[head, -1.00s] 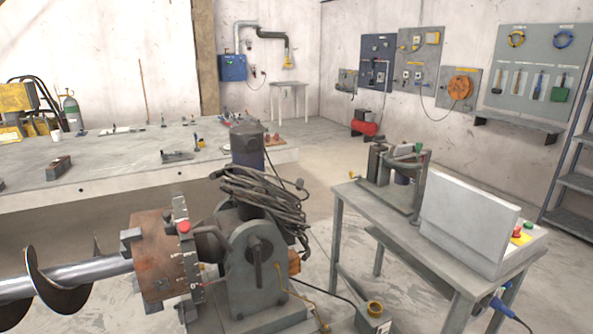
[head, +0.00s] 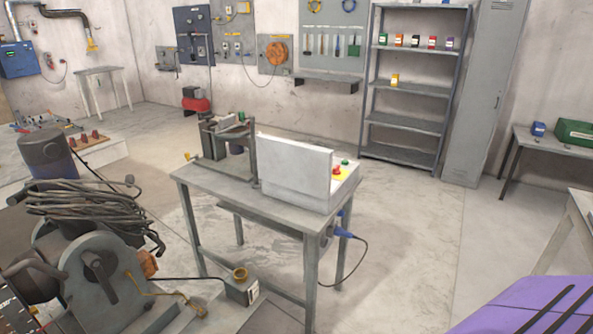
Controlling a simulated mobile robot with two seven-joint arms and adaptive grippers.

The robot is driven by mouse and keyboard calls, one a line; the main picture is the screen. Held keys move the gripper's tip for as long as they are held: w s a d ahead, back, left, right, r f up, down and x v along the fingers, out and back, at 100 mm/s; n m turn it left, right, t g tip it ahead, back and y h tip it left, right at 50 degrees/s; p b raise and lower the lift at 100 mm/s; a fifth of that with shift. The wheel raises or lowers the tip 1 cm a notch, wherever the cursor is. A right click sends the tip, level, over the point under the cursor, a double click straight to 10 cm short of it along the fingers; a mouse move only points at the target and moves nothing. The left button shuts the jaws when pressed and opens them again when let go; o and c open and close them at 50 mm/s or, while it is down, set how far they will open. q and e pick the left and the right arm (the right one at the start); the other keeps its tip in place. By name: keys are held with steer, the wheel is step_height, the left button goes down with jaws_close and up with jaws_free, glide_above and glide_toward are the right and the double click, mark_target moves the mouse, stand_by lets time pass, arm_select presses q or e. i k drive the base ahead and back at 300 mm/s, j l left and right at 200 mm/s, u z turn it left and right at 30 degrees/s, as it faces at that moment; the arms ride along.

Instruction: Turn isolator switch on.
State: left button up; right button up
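A grey control box (head: 300,194) with a raised upright panel (head: 292,166) stands on a grey metal table (head: 200,182) in the middle of the head view. On its right side a red knob sits on a yellow plate (head: 341,174), with a green button (head: 345,162) behind it. The red and yellow control looks like an isolator switch. It is too small to tell its position, and no label is legible. Neither of my grippers is in view.
A positioner with coiled cable (head: 88,206) stands at the left. A blue plug and cable (head: 345,233) hang from the table's right side. Shelves (head: 412,88) and a locker (head: 486,95) stand behind. Open floor (head: 420,230) lies right of the table. An unclear purple surface (head: 530,308) fills the bottom right corner.

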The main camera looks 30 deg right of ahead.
mark_target(336, 170)
steer(key=z, duration=1.35)
steer(key=i+l+u, duration=0.15)
steer(key=i+l, duration=0.6)
